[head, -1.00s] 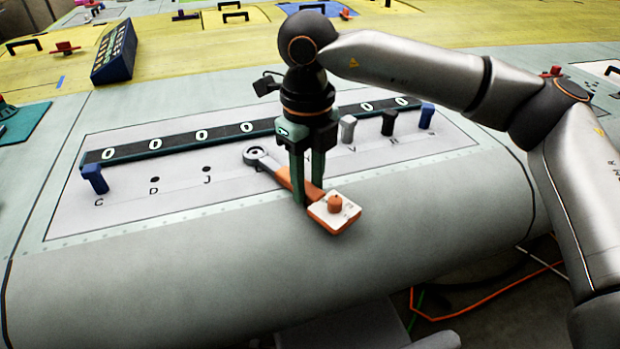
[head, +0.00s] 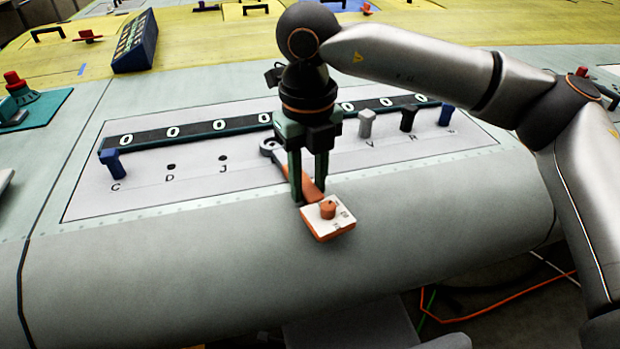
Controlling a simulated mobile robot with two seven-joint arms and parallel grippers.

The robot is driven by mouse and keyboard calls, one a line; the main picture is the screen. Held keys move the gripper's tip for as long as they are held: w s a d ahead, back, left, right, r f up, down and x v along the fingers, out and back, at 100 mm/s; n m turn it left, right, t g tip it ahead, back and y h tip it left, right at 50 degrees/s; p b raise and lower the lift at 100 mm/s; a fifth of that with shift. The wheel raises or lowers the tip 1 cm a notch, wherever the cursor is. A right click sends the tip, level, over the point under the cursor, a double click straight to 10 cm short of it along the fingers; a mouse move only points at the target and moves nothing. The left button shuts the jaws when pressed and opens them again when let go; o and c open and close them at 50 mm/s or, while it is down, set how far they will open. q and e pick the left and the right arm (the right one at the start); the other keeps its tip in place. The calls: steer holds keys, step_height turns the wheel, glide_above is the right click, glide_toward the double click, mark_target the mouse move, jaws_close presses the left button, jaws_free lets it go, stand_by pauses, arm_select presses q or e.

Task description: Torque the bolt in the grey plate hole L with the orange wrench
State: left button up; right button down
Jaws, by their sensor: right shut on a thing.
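My right gripper (head: 309,196) points down and is shut on the orange wrench (head: 313,189). The wrench's grey ring end (head: 270,147) lies over the plate's row of holes, right of hole J. The wrench's handle runs down and right, with a white and orange block (head: 328,218) at its end over the plate's front edge. The grey plate (head: 150,200) shows letters C, D, J and V. The letter at the ring is covered, so I cannot read L. I cannot make out a bolt inside the ring. My left gripper is not in view.
A blue bolt (head: 113,164) stands at C. A grey bolt (head: 366,123), a black bolt (head: 408,117) and another blue bolt (head: 446,114) stand on the right. A dark strip with zeros (head: 190,132) runs behind the holes. A blue box (head: 136,42) stands at the back left.

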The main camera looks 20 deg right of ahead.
mark_target(276, 207)
steer(key=shift+s+a+m+b, duration=0.15)
steer(key=shift+a+m+b, duration=0.15)
steer(key=shift+a+m, duration=0.95)
steer(key=shift+a, duration=0.2)
steer(key=shift+a, duration=0.1)
steer(key=shift+a+m, duration=0.95)
steer(key=shift+a, duration=0.15)
steer(key=shift+b, duration=0.3)
